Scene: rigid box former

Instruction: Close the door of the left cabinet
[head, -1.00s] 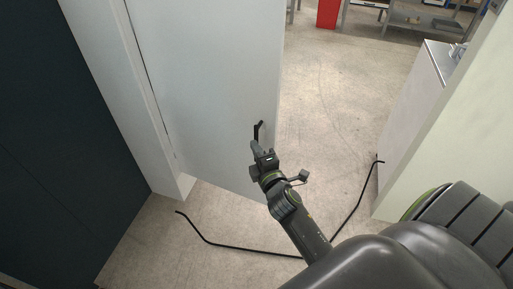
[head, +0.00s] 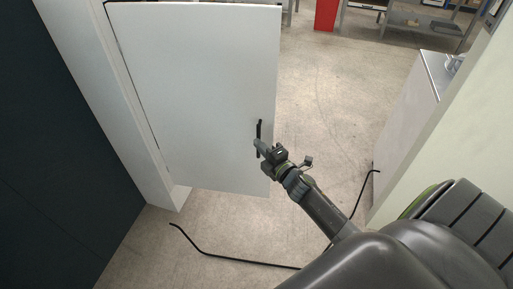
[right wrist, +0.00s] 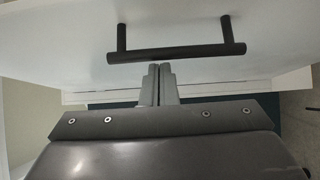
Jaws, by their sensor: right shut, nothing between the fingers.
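The white cabinet door (head: 200,95) stands open in the head view, hinged on its left side to the white cabinet (head: 95,90). A dark bar handle (head: 259,138) is near the door's free right edge; it also shows in the right wrist view (right wrist: 180,53). My right gripper (head: 260,146) is shut and empty, its fingertips close to the handle. In the right wrist view the fingertips (right wrist: 158,70) are just below the handle's bar; whether they touch it or the door I cannot tell. My left gripper is not in view.
A pale wall or panel (head: 455,110) and a grey-white cabinet (head: 412,95) stand to the right. A dark panel (head: 50,140) is at left. A black cable-like line (head: 235,260) lies on the floor. Open floor (head: 325,100) lies beyond the door. A red box (head: 326,14) is far back.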

